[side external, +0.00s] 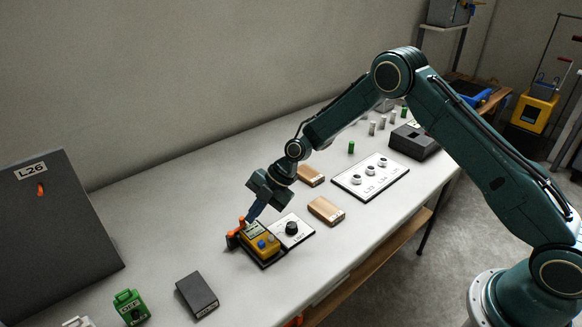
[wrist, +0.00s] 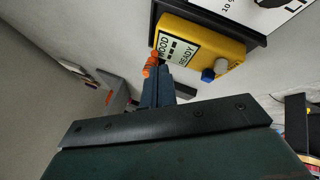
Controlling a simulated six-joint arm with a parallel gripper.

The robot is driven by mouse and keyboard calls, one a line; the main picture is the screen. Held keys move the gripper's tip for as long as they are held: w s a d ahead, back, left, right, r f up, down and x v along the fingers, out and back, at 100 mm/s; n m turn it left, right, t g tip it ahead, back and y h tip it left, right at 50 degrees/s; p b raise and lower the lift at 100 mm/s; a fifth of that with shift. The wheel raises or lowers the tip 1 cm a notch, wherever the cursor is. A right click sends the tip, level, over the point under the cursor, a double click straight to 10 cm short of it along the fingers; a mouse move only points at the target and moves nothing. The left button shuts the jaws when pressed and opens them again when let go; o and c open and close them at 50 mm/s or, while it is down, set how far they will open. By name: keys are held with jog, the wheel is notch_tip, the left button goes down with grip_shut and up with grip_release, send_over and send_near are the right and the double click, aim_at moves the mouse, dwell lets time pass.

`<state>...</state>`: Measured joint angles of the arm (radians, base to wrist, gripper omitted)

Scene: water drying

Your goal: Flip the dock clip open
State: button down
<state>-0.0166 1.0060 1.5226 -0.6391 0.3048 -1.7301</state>
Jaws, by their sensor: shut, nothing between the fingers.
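A yellow meter (side external: 262,245) with a blue button sits in a dark dock on the bench. Its small screen reads "WOOD READY" in the wrist view (wrist: 200,45). The orange dock clip (side external: 235,236) stands at the meter's left end. In the wrist view the clip (wrist: 151,66) shows just beyond my fingertips, partly hidden by them. My gripper (side external: 249,219) is shut and empty, pointing down at the clip end of the meter. In the wrist view its fingertips (wrist: 160,72) are very near the clip; I cannot tell whether they touch.
A dial plate (side external: 293,231) stands right beside the dock. Wooden blocks (side external: 326,210), a three-knob panel (side external: 370,176) and a black box (side external: 413,141) lie farther back. A dark block (side external: 197,294), a green device (side external: 130,306) and the L26 panel (side external: 62,220) are at left.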

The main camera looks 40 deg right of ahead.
jog(key=shift+w+d+n+g, duration=0.1)
jog(key=shift+w+n+g, duration=0.65)
jog(key=shift+n, duration=0.45)
jog(key=shift+w, duration=0.6)
jog(key=shift+w+a, duration=0.3)
jog(key=shift+w, duration=0.45)
jog(key=shift+w+a, duration=0.45)
jog(key=shift+w, duration=0.25)
jog(key=shift+w+a, duration=0.85)
jog(key=shift+a, duration=0.1)
jog(key=shift+s+a, duration=0.1)
jog(key=shift+s, duration=0.05)
